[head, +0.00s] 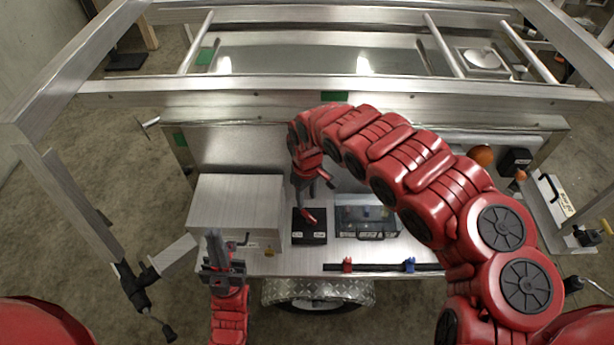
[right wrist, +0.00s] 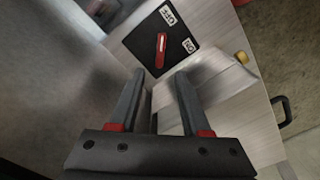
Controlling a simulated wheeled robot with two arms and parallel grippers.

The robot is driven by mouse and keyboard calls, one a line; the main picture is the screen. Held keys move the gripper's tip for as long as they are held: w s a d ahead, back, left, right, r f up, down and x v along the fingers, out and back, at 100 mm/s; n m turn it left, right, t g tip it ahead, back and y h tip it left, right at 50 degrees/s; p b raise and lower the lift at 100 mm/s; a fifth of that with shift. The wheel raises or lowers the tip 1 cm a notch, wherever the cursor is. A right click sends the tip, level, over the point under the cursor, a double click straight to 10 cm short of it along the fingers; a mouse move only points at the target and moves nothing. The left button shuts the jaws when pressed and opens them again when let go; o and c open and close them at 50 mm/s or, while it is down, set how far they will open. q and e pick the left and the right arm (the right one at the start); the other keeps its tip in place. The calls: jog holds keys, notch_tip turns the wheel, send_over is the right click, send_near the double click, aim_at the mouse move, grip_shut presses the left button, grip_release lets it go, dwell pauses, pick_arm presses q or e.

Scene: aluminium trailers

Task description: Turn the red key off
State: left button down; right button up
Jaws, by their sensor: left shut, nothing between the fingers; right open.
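The red key (right wrist: 161,50) sits on a black switch box (right wrist: 147,46) with an OFF label and an ON label, in the right wrist view. In the head view the red key (head: 309,217) shows on the black box (head: 309,238) on the trailer's metal deck. My right gripper (head: 317,190) is open above the box. In the right wrist view its fingers (right wrist: 161,76) point toward the key, apart from it, with nothing between them. My left gripper (head: 217,246) is shut and empty, left of the box, near the deck's front edge.
A metal box (head: 236,205) stands left of the switch box. A dark case with a clear lid (head: 366,222) stands to its right. A black bar (head: 383,267) with a red and a blue clip runs along the front edge. The trailer frame rises behind.

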notch_tip(320, 180, up, 10)
jog(key=shift+f+p, duration=0.25)
jog(key=shift+p, duration=0.1)
dwell(0.5)
